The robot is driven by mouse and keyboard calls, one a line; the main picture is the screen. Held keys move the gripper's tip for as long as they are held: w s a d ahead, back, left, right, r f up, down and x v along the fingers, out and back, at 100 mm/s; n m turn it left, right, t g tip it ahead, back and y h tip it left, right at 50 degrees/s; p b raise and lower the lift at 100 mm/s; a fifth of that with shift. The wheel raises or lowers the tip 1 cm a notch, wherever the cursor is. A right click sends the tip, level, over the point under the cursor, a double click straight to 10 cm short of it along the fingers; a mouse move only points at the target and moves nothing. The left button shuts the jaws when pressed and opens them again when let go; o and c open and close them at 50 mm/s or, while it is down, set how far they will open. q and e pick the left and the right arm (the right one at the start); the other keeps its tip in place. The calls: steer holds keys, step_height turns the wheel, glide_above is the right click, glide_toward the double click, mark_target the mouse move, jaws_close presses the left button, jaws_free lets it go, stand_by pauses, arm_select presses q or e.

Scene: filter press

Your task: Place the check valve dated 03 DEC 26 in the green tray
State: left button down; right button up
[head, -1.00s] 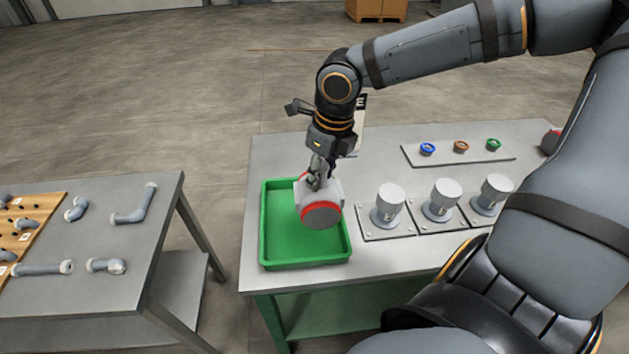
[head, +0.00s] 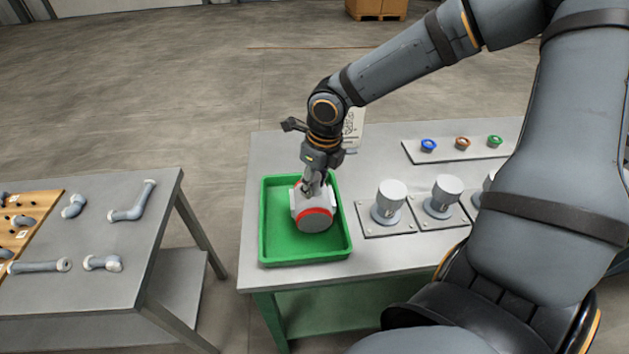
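The green tray (head: 276,250) lies at the left end of the grey table. A check valve (head: 315,218), a white body with a red ring and a grey round end face, is over or inside the tray's right half. Whether it touches the tray floor I cannot tell. My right gripper (head: 313,188) points down from above with its fingers at the top of the valve, and appears closed on it. No date is readable on the valve. My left gripper is not in view.
Several grey-white fittings on square plates (head: 388,203) stand right of the tray. A panel with blue, brown and green rings (head: 457,153) lies behind them. A white sign stands behind my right wrist. A separate table (head: 150,215) with pipe pieces is at the left.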

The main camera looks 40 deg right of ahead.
mark_target(321, 198)
steer(key=o, duration=0.5)
steer(key=shift+r, duration=0.1)
steer(key=r+p, duration=0.1)
steer(key=r, duration=0.3)
steer(key=s+r+p, duration=0.1)
steer(key=r, duration=0.3)
steer(key=s+r, duration=0.1)
steer(key=r, duration=0.3)
steer(key=shift+d+p, duration=0.25)
steer(key=shift+p, duration=0.15)
steer(key=shift+a+f, duration=0.1)
steer(key=shift+f, duration=0.05)
